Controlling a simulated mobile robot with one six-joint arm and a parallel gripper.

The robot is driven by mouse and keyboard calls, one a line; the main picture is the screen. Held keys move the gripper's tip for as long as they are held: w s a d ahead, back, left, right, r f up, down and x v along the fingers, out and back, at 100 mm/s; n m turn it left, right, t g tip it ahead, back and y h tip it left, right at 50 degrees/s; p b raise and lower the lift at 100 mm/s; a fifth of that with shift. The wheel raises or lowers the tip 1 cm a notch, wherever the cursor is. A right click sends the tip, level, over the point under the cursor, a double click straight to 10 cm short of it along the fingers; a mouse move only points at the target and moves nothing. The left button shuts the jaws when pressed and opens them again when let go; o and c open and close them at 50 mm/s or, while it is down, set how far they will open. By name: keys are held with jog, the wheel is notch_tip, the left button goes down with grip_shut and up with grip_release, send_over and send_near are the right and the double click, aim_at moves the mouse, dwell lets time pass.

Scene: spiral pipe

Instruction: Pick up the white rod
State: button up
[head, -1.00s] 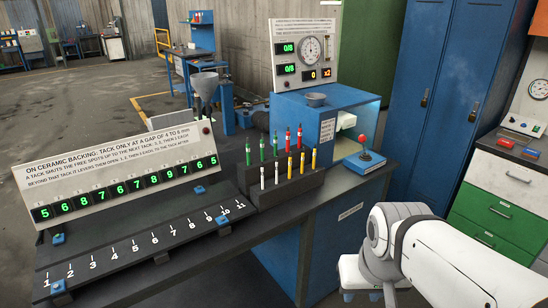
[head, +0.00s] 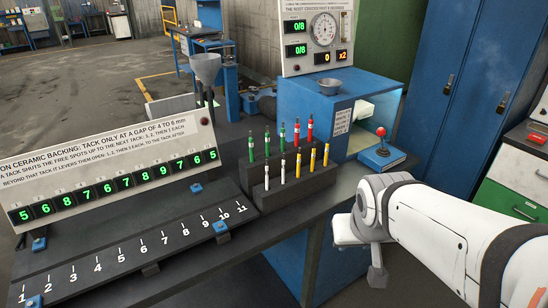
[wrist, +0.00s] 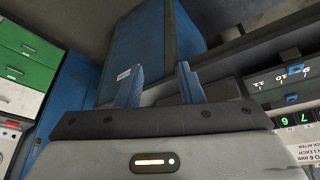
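Two white rods stand upright in the front row of a dark stepped rack on the workbench in the head view. The left white rod (head: 266,176) is at the row's left end, with the other white rod (head: 283,166) just right of it. Yellow rods (head: 312,158) fill the rest of that row. My arm shows at the right of the head view, but its fingertips cannot be made out there. In the wrist view my gripper (wrist: 159,82) has two blue fingers spread apart with nothing between them. The rods do not show in the wrist view.
Green rods (head: 266,141) and red rods (head: 310,129) stand in the rack's back row. A numbered strip (head: 130,245) and display board (head: 110,180) lie left. A blue booth (head: 310,105) and a red-knobbed lever box (head: 381,150) are behind and right. A funnel (head: 206,68) stands behind.

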jog(key=w+f+n+t+b, duration=0.1)
jog(key=w+f+t+b, duration=0.15)
jog(key=w, duration=0.65)
jog(key=n+t+y+b, duration=0.3)
jog(key=t+y+b, duration=0.2)
jog(key=t, duration=0.1)
send_near(267, 183)
jog(key=w+d+r, duration=0.1)
jog(key=w+d, duration=0.2)
jog(key=d, duration=0.4)
jog(key=w+a+n+y, duration=0.1)
jog(key=w+a, duration=0.1)
jog(key=a, duration=0.1)
jog(key=w+a+t+y, duration=0.1)
jog(key=w+a+y, duration=0.1)
jog(key=w+a, duration=0.1)
jog(key=w+a+n+y+b, duration=0.1)
jog(key=w+a+y, duration=0.1)
jog(key=a, duration=0.3)
jog(key=shift+w+a+r+n+t, duration=0.1)
jog(key=shift+w+r+n+t, duration=0.05)
jog(key=shift+w+n+t, duration=0.3)
jog(key=shift+c, duration=0.5)
grip_shut()
